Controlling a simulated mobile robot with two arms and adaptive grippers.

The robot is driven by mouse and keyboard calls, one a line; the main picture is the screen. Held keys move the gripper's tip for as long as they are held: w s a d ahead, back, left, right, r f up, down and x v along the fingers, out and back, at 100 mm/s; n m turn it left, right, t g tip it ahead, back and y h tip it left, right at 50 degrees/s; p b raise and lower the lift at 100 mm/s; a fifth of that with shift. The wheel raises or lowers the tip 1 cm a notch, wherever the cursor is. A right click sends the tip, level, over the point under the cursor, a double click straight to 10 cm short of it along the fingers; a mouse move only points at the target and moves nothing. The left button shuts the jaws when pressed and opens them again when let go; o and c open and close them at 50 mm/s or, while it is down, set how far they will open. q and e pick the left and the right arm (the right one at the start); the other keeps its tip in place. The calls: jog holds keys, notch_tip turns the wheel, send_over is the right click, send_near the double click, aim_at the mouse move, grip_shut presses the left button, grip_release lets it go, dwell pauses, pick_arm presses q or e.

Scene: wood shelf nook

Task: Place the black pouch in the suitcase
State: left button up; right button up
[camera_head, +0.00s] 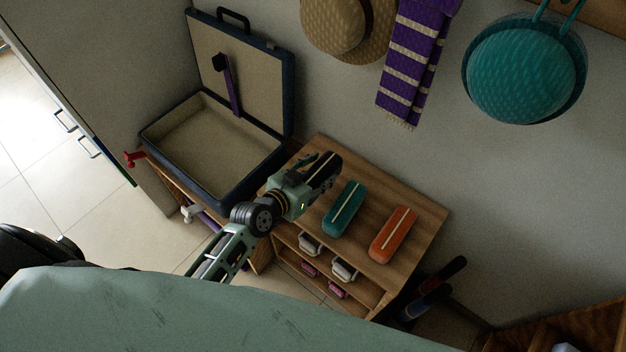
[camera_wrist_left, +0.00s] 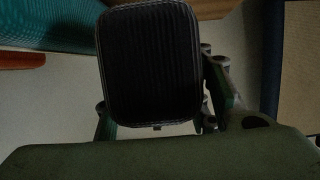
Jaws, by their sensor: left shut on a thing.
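The black pouch (camera_head: 324,170) is held in my left gripper (camera_head: 309,178), above the left part of the wooden cabinet top in the head view. In the left wrist view the ribbed black pouch (camera_wrist_left: 151,66) fills the middle, with green fingers beside it. The gripper is shut on the pouch. The open suitcase (camera_head: 268,154), dark blue with a beige lining, stands to the left of the gripper with its lid up against the wall. Its bottom looks empty. My right gripper does not show in either view.
A teal pouch (camera_head: 343,209) and an orange pouch (camera_head: 393,234) lie on the wooden cabinet top (camera_head: 425,212), right of my gripper. Small items sit on the shelves below.

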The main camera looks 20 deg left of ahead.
pick_arm(q)
jog(key=w+a+f, duration=0.2)
jog(key=shift+a+b, duration=0.3)
jog(key=shift+b, duration=0.05)
jog(key=shift+f+b, duration=0.7)
jog(key=shift+f, duration=1.3)
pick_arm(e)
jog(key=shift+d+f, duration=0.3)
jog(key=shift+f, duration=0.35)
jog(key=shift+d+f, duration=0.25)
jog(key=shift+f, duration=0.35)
pick_arm(q)
jog(key=shift+s, duration=0.1)
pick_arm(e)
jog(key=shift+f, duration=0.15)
pick_arm(q)
jog(key=o, duration=0.8)
jog(key=shift+f, duration=0.15)
jog(key=o, duration=0.4)
jog(key=shift+o, duration=0.4)
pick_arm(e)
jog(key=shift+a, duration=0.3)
